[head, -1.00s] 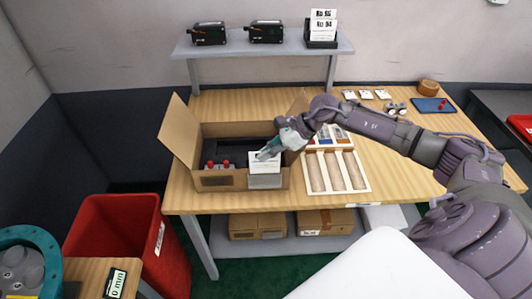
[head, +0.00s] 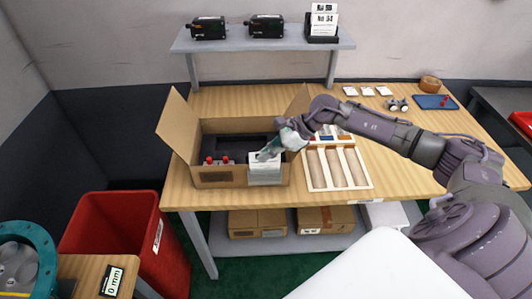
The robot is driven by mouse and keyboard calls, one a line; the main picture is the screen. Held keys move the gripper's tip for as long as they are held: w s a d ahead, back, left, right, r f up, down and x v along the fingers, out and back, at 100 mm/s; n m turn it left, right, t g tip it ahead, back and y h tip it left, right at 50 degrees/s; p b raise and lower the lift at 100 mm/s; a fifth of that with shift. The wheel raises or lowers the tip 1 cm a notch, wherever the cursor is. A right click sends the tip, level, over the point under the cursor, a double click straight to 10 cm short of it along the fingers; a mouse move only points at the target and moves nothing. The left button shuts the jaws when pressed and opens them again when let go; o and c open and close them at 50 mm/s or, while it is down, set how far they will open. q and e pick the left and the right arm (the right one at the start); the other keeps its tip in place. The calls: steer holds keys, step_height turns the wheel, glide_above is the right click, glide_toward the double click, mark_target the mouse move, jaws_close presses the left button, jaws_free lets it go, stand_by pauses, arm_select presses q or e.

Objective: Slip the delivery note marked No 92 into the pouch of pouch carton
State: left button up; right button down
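The open pouch carton (head: 217,179) stands on the wooden bench with its flaps up. A pale pouch (head: 265,179) is on the right of its front face. My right gripper (head: 266,154) is over the front edge of the carton, shut on a white delivery note (head: 264,163). The note is upright at the pouch; its lower edge meets the pouch mouth, and I cannot tell how deep it is inside. Its number is too small to read. A holder with white notes (head: 323,23) stands on the shelf. My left gripper is not in view.
Red-topped parts and a dark insert lie in the carton. A tray with wooden slots (head: 337,169) is close on the right. Black positioners (head: 266,28) stand on the shelf (head: 230,46). A red bin (head: 110,235) stands at lower left.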

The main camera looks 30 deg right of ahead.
steer(key=shift+f+b, duration=1.05)
steer(key=shift+f, duration=0.2)
steer(key=c, duration=1.9)
jaws_free()
steer(key=o, duration=0.7)
steer(key=shift+c, duration=0.2)
